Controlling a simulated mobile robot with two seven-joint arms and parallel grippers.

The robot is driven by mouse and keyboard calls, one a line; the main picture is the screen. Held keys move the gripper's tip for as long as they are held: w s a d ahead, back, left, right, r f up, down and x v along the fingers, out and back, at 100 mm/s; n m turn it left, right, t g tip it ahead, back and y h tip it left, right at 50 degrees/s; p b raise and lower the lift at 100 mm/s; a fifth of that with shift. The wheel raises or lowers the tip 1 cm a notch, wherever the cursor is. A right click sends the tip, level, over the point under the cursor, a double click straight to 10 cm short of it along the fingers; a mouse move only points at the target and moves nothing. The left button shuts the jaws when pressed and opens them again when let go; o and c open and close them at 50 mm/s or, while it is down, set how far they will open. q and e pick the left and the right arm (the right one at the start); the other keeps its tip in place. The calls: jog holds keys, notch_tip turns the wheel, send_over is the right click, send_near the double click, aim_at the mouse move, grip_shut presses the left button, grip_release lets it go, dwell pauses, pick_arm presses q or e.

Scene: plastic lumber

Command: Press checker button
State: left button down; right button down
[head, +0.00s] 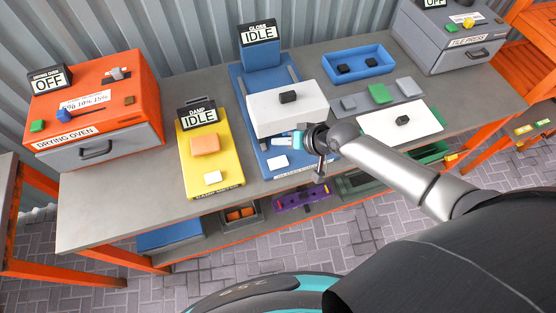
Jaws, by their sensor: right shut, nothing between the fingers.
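The blue gloss device (243,88) stands mid-table, and its sign (258,34) reads "GLOSS IDLE". A white block (288,118) with a dark piece on top sits across it. A small white button-like pad (277,162) shows near its front edge. My right gripper (280,142) is shut and empty, in front of the white block and just above the pad in the picture. I cannot tell whether it touches either. The yellow damp device (190,171), with sign "DAMP IDLE", has a similar white pad (212,178) and an orange piece (205,145). My left gripper is out of view.
An orange drying oven (136,80) reading "OFF" stands left. A blue tray (329,67), loose tiles (379,94) and a white board (376,121) lie right of the gloss device. A grey tile press (413,39) stands far right.

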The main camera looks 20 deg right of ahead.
aim_at(281, 165)
dwell(0.4)
notch_tip(281, 165, down, 8)
jog(key=b, duration=0.7)
jog(key=shift+b, duration=0.35)
jog(key=shift+f+b, duration=0.3)
jog(key=shift+f, duration=0.1)
dwell(1.2)
jog(key=shift+f+b, duration=0.35)
jog(key=shift+f, duration=0.05)
jog(key=shift+f+b, duration=0.4)
jog(key=shift+f, duration=0.15)
dwell(0.6)
jog(key=shift+r, duration=0.15)
jog(key=shift+r+p, duration=0.8)
jog(key=shift+p, duration=0.15)
